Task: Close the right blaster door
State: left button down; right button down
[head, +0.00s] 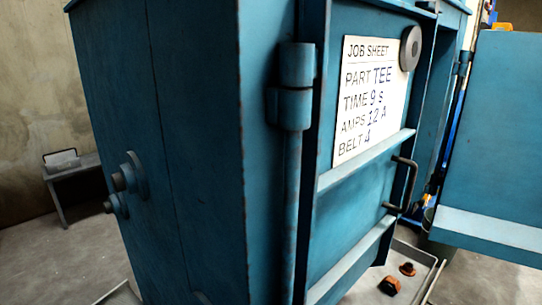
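The blue blaster cabinet (190,150) fills the middle of the head view. Its left door (345,225) has a bar handle (404,185) and a hinge (292,88) on its left side, and carries a white job sheet (368,100) under a round grey disc. The right door (490,140) is a blue panel with a pale lower strip. It stands swung open at the right edge, cut off by the frame. Neither gripper can be seen.
Two rusty orange-brown parts (389,286) lie in a grey tray (434,280) on the floor below the doors. A small table (72,168) with a pale item on it stands by the left wall. Open concrete floor (70,260) lies left of the cabinet.

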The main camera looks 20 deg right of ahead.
aim_at(489, 199)
jog(key=l+u, duration=0.2)
jog(key=l, duration=0.8)
jog(key=l+u, duration=0.25)
jog(key=l, duration=0.75)
jog(key=k+l+u, duration=0.2)
jog(key=l, duration=1.25)
jog(key=i+l+z, duration=0.1)
jog(key=l, duration=0.4)
jog(key=i+l, duration=0.15)
jog(key=l, duration=0.3)
jog(key=l+z, duration=0.15)
jog(key=z, duration=0.25)
jog(key=l+z, duration=0.15)
jog(key=z, duration=0.25)
jog(key=l+z, duration=0.1)
jog(key=z, duration=0.25)
jog(key=i+l+z, duration=0.1)
jog(key=z, duration=0.3)
